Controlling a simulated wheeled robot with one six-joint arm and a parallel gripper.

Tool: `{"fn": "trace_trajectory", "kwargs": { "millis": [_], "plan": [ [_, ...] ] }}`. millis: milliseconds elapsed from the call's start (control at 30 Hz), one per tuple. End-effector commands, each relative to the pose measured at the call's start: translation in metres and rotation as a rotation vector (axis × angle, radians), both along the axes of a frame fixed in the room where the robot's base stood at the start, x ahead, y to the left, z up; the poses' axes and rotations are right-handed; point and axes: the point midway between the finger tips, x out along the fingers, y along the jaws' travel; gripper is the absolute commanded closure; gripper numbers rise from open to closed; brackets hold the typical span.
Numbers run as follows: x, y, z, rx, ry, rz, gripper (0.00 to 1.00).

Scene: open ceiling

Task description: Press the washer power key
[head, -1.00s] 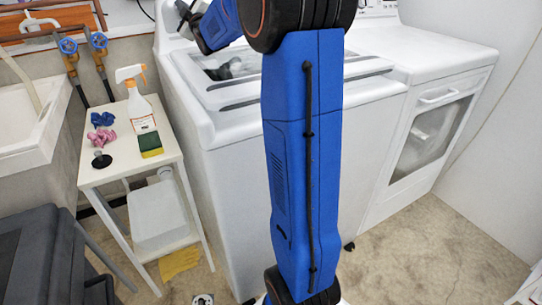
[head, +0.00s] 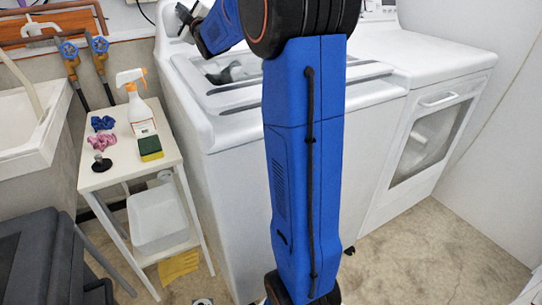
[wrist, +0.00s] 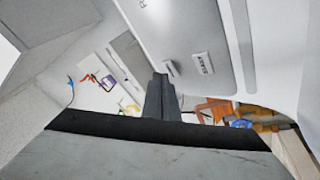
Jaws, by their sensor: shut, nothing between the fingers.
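The white washer (head: 225,185) stands in the middle of the head view, partly hidden behind my blue arm. My gripper (head: 184,14) is at its back left, near the rear control panel. In the wrist view my gripper (wrist: 161,82) is shut and empty, its dark fingers together. The white panel (wrist: 190,30) fills the upper middle there, beside and beyond the fingertips. It carries a small raised key (wrist: 203,63) with dark marking, right of the fingertips, and another small key (wrist: 142,3) at the top edge. I cannot read which is power. No contact is visible.
A white dryer (head: 440,95) stands right of the washer. A small white table (head: 120,175) at left holds a spray bottle (head: 136,100), a sponge (head: 150,147), scrunchies and a black stopper. Blue-handled taps (head: 98,45) are on the wall above. A sink (head: 30,125) is far left.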

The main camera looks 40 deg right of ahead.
Motion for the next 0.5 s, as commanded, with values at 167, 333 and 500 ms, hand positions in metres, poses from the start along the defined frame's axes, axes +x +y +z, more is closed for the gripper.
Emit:
{"fn": "trace_trajectory", "kwargs": {
  "millis": [167, 333, 500],
  "plan": [
    [-0.0038, 0.0010, 0.0014, 0.000, 0.000, 0.000, 1.00],
    [-0.0036, 0.0010, 0.0013, 0.000, 0.000, 0.000, 1.00],
    [-0.0102, 0.0028, 0.0041, 0.000, 0.000, 0.000, 1.00]
  ]
}}
